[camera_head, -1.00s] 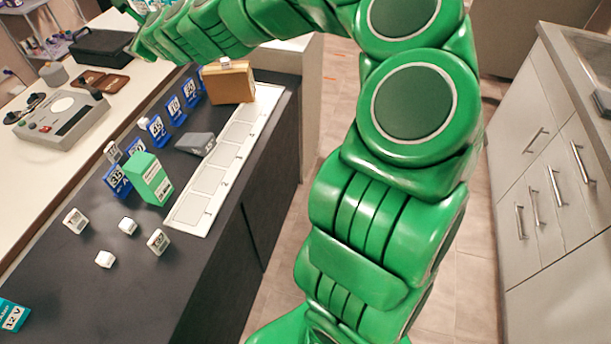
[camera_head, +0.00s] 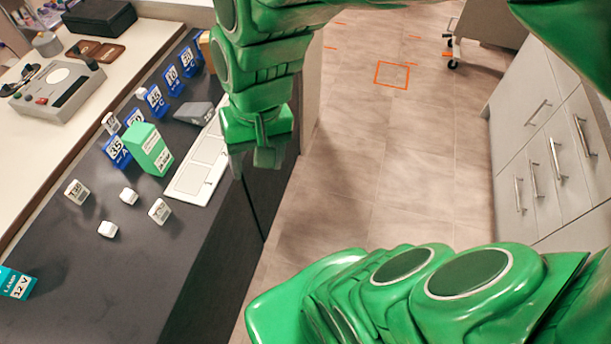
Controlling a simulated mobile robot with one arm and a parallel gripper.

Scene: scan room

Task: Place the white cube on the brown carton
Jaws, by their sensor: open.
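My gripper (camera_head: 252,164) hangs down at the right edge of the dark counter, open, with nothing seen between its fingers. The brown carton (camera_head: 204,50) shows only as a sliver at the back of the counter; my arm hides the rest, including its top. Two plain small white cubes, a nearer one (camera_head: 108,229) and a farther one (camera_head: 128,196), lie on the counter at the front left, well apart from my gripper. Another small white block (camera_head: 141,93) is by the blue boxes. I cannot tell which one the task means.
Labelled white blocks (camera_head: 77,191) (camera_head: 159,211), a green box (camera_head: 149,149), a grey wedge (camera_head: 194,112) and several blue number boxes (camera_head: 155,100) stand around a white marked strip (camera_head: 190,183). A teal box (camera_head: 16,283) is front left. Floor is open right of the counter.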

